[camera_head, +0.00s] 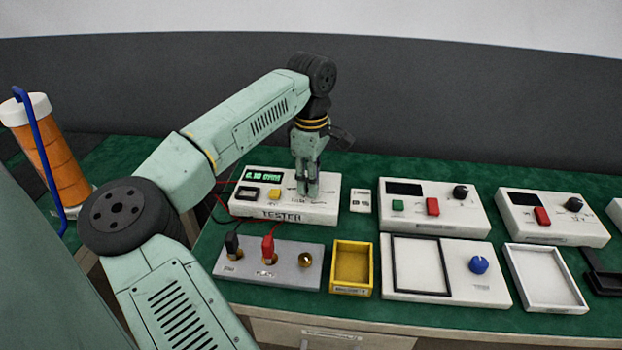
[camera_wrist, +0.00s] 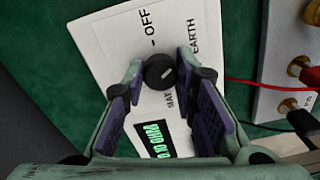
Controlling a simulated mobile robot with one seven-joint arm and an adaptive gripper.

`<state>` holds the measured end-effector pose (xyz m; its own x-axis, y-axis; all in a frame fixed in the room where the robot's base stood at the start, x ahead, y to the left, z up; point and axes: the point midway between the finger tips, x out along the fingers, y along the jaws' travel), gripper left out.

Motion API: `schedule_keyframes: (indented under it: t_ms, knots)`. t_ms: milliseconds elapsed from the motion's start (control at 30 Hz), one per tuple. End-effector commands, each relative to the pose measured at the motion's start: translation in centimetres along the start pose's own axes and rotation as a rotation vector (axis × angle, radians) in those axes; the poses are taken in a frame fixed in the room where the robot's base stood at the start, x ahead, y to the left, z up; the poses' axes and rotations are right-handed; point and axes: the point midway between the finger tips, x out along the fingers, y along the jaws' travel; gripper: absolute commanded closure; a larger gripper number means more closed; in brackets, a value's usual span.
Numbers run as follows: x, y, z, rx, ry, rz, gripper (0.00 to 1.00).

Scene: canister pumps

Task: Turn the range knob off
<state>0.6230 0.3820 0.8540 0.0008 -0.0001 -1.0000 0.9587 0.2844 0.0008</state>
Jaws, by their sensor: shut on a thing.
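The white tester (camera_head: 240,208) stands on the green bench and its green display (camera_head: 264,177) is lit, reading about 0.10 OHM. Its round black range knob (camera_wrist: 159,72) shows in the wrist view with a short pale mark on its face. The printed words OFF and EARTH lie around the knob, with another label partly hidden by a finger. My gripper (camera_head: 307,190) points down over the tester's right part, hiding the knob in the head view. In the wrist view my gripper (camera_wrist: 161,66) has one finger on each side of the knob and is shut on it.
A grey terminal box (camera_head: 240,270) with a black plug (camera_head: 232,243) and a red plug (camera_head: 268,246) sits in front, its leads running beside the tester. A yellow tray (camera_head: 337,290) and white instrument boxes (camera_head: 450,222) stand to the right. An orange canister (camera_head: 55,160) is at far left.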

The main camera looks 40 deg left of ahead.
Motion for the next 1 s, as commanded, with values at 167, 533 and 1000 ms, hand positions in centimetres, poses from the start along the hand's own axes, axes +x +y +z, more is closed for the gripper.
schedule_keyframes:
  t_ms: [167,533,1000]
  knots:
    - [0.02,-0.05,0.00,-0.005,0.000,-0.002,1.00]
    - [0.18,-0.05,-0.08,-0.154,0.002,-0.003,1.00]
    - [0.18,-0.04,-0.10,-0.586,0.002,-0.002,1.00]
